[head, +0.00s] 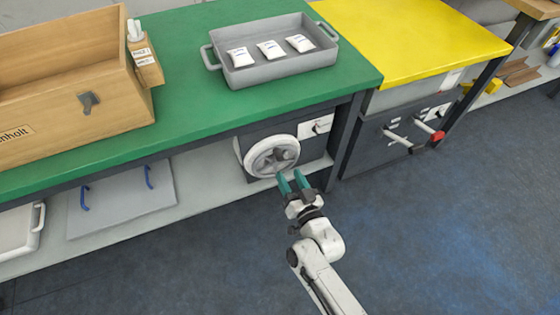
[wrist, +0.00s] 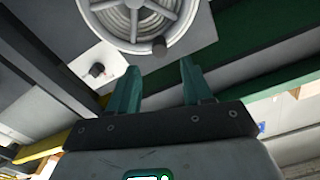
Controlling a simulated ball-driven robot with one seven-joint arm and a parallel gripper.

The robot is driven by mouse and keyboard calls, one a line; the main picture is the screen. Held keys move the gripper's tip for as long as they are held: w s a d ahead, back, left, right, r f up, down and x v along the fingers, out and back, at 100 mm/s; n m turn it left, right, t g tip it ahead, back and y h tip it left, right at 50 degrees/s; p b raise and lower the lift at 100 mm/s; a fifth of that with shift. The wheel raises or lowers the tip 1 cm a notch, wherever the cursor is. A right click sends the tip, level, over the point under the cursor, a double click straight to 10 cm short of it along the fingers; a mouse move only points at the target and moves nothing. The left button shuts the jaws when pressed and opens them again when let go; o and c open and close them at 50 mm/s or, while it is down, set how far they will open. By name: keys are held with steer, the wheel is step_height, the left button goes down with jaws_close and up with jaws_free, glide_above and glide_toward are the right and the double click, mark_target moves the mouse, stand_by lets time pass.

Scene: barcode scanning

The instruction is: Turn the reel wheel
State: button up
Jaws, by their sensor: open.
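The reel wheel (head: 271,157) is a round, light grey wheel with a pale rim. It is mounted on a dark grey box below the green worktop. My gripper (head: 291,178) is open and empty, just below and in front of the wheel's lower right. In the wrist view my gripper's teal fingers (wrist: 158,80) stand apart, below the knob. I cannot tell whether a finger touches the wheel.
A grey tray (head: 250,76) with white packets stands on the green worktop (head: 190,100). A wooden box (head: 70,110) stands at left. A dark cabinet (head: 380,145) with protruding handles is right of the reel. The blue floor (head: 450,230) is clear at right.

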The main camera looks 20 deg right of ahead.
mark_target(281, 160)
steer(key=w, duration=0.7)
steer(key=shift+w, duration=0.1)
jaws_close()
stand_by(0.3)
